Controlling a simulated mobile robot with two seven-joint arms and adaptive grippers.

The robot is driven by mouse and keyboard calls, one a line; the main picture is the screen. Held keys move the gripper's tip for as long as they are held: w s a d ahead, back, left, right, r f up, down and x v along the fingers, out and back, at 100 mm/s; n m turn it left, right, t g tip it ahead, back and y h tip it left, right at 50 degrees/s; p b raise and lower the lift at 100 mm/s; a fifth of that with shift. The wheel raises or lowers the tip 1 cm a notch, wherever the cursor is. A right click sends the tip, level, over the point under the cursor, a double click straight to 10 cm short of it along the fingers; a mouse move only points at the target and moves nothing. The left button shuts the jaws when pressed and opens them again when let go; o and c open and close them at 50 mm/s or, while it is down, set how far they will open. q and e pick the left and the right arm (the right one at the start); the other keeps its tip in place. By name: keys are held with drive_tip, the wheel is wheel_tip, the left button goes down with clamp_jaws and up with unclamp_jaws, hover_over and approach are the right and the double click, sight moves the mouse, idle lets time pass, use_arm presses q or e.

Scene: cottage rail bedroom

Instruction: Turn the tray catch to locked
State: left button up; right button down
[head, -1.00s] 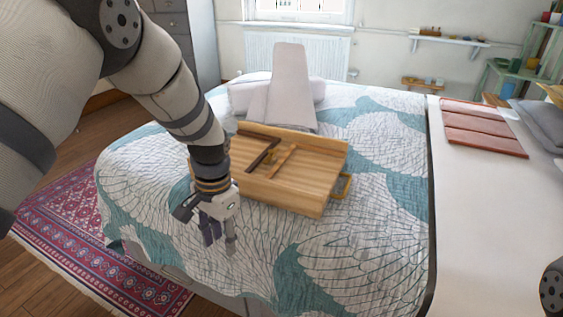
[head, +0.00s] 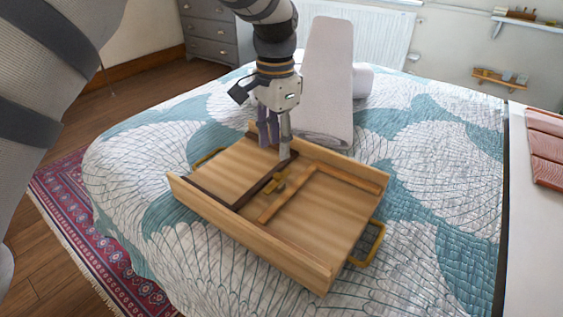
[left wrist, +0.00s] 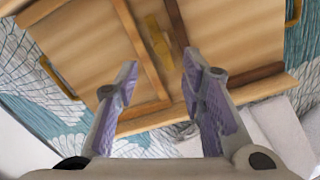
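A wooden tray (head: 300,268) with brass side handles lies on the bed. A dark strip (head: 265,182) and a lighter wooden strip (head: 287,196) run across its floor. The small brass catch (head: 275,185) sits between these strips; it also shows in the left wrist view (left wrist: 158,42). I cannot tell whether it is turned to locked. My left gripper (head: 277,150) points down above the far part of the tray, just behind the catch. In the left wrist view its fingers (left wrist: 160,75) are apart with nothing between them. My right gripper is not in view.
The tray rests on a teal and white quilt (head: 440,150). Reddish wooden slats (head: 545,150) lie at the right. The quilt in front and to the right is clear.

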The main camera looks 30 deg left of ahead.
sight(277, 175)
use_arm(q)
wheel_tip(277, 175, down, 8)
drive_tip(key=shift+w+r, duration=0.1)
drive_tip(key=shift+r, duration=0.1)
drive_tip(key=shift+c, duration=0.3)
clamp_jaws()
